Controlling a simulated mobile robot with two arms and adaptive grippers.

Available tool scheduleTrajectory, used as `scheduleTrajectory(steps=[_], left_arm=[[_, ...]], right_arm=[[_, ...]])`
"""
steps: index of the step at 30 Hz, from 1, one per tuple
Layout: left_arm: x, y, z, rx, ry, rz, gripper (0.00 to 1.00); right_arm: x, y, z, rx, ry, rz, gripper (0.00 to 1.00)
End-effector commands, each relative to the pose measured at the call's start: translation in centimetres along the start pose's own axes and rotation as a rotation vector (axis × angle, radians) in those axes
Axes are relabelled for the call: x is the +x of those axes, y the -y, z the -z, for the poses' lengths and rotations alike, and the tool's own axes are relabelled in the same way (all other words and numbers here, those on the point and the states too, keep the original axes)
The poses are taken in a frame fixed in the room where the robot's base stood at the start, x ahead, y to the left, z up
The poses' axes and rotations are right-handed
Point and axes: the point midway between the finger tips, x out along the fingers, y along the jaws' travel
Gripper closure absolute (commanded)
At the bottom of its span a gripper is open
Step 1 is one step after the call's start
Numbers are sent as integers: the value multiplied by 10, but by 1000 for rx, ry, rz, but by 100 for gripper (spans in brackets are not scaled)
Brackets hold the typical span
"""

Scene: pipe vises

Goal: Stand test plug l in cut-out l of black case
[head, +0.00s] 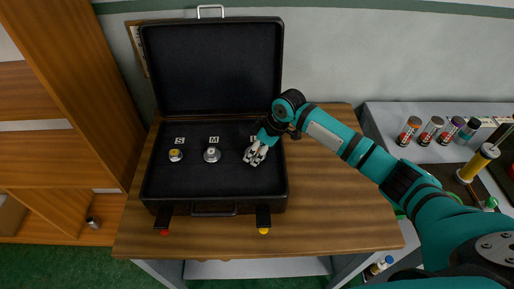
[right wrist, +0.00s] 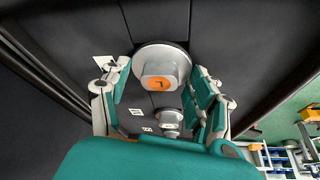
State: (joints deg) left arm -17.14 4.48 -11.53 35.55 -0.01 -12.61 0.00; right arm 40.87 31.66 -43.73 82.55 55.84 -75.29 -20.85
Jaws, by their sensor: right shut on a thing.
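The black case (head: 215,212) stands open on the wooden table with its lid up at the back. Plug S (head: 176,155), with a yellow top, and plug M (head: 212,154) stand upright in it by their labels. My right gripper (head: 256,153) reaches into the right part of the case, shut on test plug l. In the right wrist view, test plug l (right wrist: 160,65) is a grey plug with a wide round base and an orange L-marked top, between the gripper fingers (right wrist: 160,80). Cut-out l is hidden under it, and I cannot tell how deep it sits. My left gripper is not seen.
The wooden table (head: 340,215) is bare to the right of the case. A grey bench at the right holds several capped jars (head: 432,130) and a yellow cylinder (head: 478,162). Wooden shelves (head: 60,110) stand on the left. The raised lid (head: 212,65) stands behind the gripper.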

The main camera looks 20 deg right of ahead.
Motion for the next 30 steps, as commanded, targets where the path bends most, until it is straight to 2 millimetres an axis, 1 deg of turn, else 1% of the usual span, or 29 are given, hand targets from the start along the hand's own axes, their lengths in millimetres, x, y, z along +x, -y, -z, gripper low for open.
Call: scheduleTrajectory(steps=[12, 13, 17, 18, 26, 30], left_arm=[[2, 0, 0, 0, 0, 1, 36], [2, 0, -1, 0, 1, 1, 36], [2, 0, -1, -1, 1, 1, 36], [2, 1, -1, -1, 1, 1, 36], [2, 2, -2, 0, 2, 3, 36], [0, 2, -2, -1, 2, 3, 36]], right_arm=[[12, 1, -6, 1, 6, 3, 84], [13, 2, -7, 2, 8, 4, 36], [14, 2, -9, 2, 12, 5, 19], [14, 2, -9, 2, 13, 5, 15], [13, 1, -9, 2, 13, 4, 15], [6, 0, -6, 2, 10, 2, 15]])
